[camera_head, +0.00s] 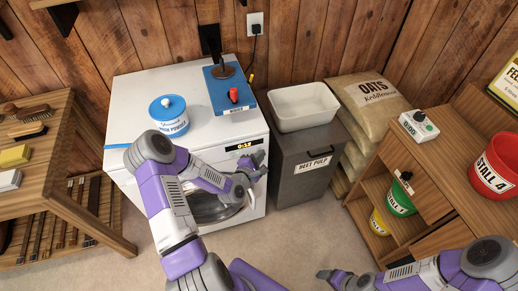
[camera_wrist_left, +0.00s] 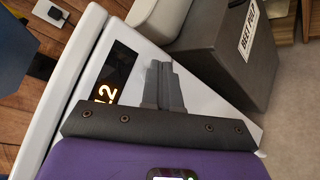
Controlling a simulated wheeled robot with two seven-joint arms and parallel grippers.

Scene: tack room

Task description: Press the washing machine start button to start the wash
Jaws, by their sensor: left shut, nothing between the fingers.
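The white washing machine (camera_head: 125,95) stands against the plank wall. Its lit display (camera_head: 244,145) shows amber digits at the upper right of its front. My left gripper (camera_head: 258,163) is at the front panel, just below and right of the display. In the left wrist view the gripper (camera_wrist_left: 160,75) is shut and empty, its fingers over the white panel beside the display (camera_wrist_left: 113,75). The start button is not distinguishable; the gripper may hide it. I cannot tell whether the fingertips touch the panel. My right gripper (camera_head: 330,275) is low at the bottom, its fingers unclear.
The grey beet pulp bin (camera_head: 300,165), with a white tray (camera_head: 303,106) on top, stands close on the right. A wooden bench (camera_head: 60,165) stands left.

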